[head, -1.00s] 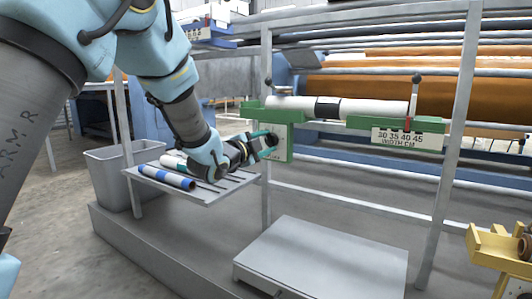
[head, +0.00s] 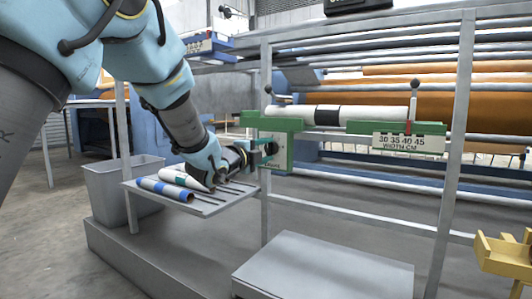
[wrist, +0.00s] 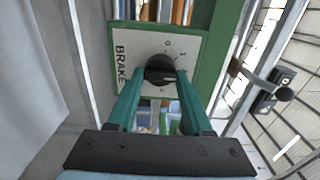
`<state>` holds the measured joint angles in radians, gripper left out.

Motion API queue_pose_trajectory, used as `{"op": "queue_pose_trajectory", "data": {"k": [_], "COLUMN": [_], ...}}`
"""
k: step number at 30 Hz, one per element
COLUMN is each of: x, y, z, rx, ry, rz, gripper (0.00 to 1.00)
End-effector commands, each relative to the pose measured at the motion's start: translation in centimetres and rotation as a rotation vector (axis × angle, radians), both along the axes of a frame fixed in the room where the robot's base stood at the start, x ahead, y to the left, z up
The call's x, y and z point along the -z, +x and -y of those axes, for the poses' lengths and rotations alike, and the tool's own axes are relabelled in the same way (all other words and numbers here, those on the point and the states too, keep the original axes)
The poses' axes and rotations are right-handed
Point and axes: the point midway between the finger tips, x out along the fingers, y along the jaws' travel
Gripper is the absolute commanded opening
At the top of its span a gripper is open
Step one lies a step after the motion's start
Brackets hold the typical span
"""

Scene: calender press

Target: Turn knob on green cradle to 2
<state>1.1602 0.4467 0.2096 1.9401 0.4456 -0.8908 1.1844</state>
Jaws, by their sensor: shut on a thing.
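The green cradle (head: 285,125) is mounted on the grey frame and bears a white roll (head: 345,110) with a black band. Its white BRAKE plate (wrist: 133,47) faces my gripper in the wrist view. The plate carries a black round knob (wrist: 160,68), with the marks 0 and 1 readable above and right of it. A mark below the knob is partly hidden by the fingers. I cannot tell the knob's setting. My gripper (wrist: 159,76) has its teal fingers on both sides of the knob, shut on it. In the head view, my gripper (head: 266,148) reaches the plate from the left.
A slatted shelf (head: 215,205) with several rolls lies below my arm, beside a grey bin (head: 105,190). A frame post (head: 266,215) stands close to my gripper. A yellow cradle (head: 503,255) is at lower right.

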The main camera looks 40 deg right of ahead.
Motion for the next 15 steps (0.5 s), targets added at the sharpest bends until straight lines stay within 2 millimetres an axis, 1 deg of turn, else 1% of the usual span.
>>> {"op": "queue_pose_trajectory", "data": {"k": [6, 7, 15], "x": [0.15, 0.16, 0.08], "y": [-0.06, -0.06, -0.04], "z": [0.0, 0.0, 0.0], "rx": [0.001, 0.001, 0.001], "ry": [0.003, 0.003, 0.002], "rz": [-0.002, -0.002, -0.001], "gripper": [0.0, 0.51, 0.81]}}
